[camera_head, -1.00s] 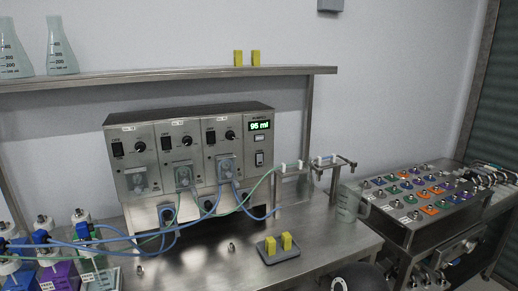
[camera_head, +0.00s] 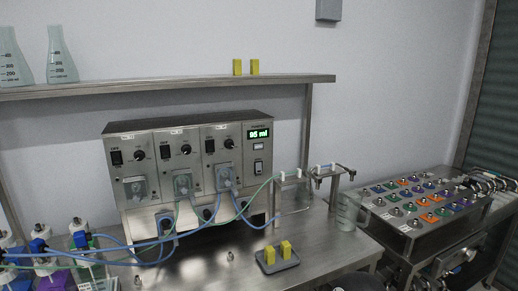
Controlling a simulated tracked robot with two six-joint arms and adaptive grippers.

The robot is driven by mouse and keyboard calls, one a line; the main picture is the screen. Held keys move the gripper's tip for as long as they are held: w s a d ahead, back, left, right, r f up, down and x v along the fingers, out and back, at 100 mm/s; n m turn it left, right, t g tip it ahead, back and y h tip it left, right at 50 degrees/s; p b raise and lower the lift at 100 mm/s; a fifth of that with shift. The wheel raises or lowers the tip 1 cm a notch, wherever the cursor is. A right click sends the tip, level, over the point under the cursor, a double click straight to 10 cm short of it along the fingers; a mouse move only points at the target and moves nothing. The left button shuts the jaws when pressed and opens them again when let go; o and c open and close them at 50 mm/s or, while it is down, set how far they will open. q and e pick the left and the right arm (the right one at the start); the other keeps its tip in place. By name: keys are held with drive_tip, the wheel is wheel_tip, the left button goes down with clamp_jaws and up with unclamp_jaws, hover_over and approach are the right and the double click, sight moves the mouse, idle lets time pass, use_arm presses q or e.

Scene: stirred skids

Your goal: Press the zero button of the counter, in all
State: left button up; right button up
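The counter (camera_head: 258,151) is the right-hand panel of the steel pump unit (camera_head: 190,125) on the bench. Its green display (camera_head: 258,134) reads 95 ml. A small pale button (camera_head: 258,146) sits just under the display, and a switch (camera_head: 258,168) sits lower on the same panel. I cannot read the labels on either. Neither of my grippers shows in the head view, and nothing covers the counter.
Blue and green tubes run across the bench front from the pumps to bottles (camera_head: 85,240) at the left. A shelf (camera_head: 170,84) runs above.

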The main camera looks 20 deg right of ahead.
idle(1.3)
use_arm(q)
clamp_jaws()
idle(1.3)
